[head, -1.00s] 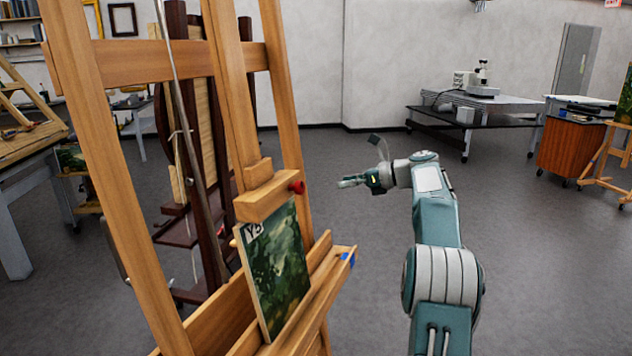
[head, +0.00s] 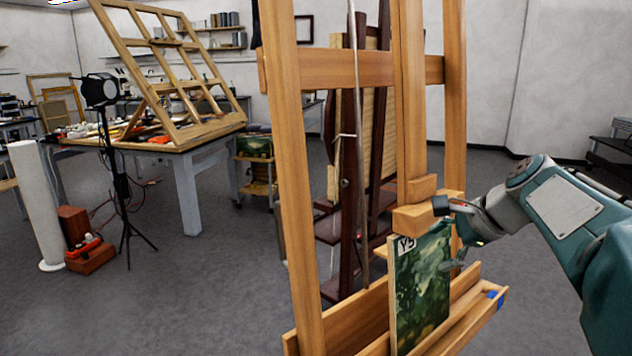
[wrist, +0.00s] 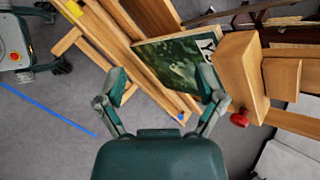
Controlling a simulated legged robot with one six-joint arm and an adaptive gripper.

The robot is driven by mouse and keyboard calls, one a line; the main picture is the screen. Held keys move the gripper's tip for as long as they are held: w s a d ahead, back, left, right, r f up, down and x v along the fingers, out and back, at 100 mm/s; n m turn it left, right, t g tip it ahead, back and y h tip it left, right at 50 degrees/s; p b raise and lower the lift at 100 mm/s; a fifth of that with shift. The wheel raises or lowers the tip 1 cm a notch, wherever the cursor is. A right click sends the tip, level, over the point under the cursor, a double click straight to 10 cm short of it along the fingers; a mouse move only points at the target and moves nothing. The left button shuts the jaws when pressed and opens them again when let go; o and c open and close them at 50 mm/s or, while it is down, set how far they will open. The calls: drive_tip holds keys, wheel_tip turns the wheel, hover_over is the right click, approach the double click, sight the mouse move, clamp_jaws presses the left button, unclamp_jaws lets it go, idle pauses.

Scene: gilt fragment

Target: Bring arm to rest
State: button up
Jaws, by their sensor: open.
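My gripper (wrist: 164,88) is open and empty in the wrist view, its two fingers spread apart. In the head view my gripper (head: 447,236) is at the right, by the upper right side of a green painting marked Y5 (head: 418,290). The painting stands on the ledge of a wooden easel (head: 285,180), under the easel's top clamp block (head: 412,218). In the wrist view the painting (wrist: 172,58) lies beyond the fingers. I cannot tell whether a fingertip touches it. My arm reaches in from the right edge.
A red knob (wrist: 239,119) sticks out from the clamp in the wrist view. A lamp on a tripod (head: 115,170), a white column (head: 35,205) and a worktable with a wooden frame (head: 190,170) stand at the left. The floor between them and the easel is clear.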

drive_tip(key=s+a+f+n+h, duration=0.2)
drive_tip(key=s+f+n, duration=0.2)
drive_tip(key=s, duration=0.4)
drive_tip(key=s+a+f+n+h, duration=0.1)
drive_tip(key=s+a+f+n, duration=0.1)
drive_tip(key=s+f+n, duration=0.2)
drive_tip(key=s+a+f+n+h, duration=0.2)
drive_tip(key=s+f+n, duration=0.2)
drive_tip(key=s+n, duration=0.4)
drive_tip(key=s, duration=0.4)
drive_tip(key=shift+s+a+f+h, duration=0.2)
drive_tip(key=shift+a+f+h, duration=0.05)
drive_tip(key=shift+a+h, duration=0.05)
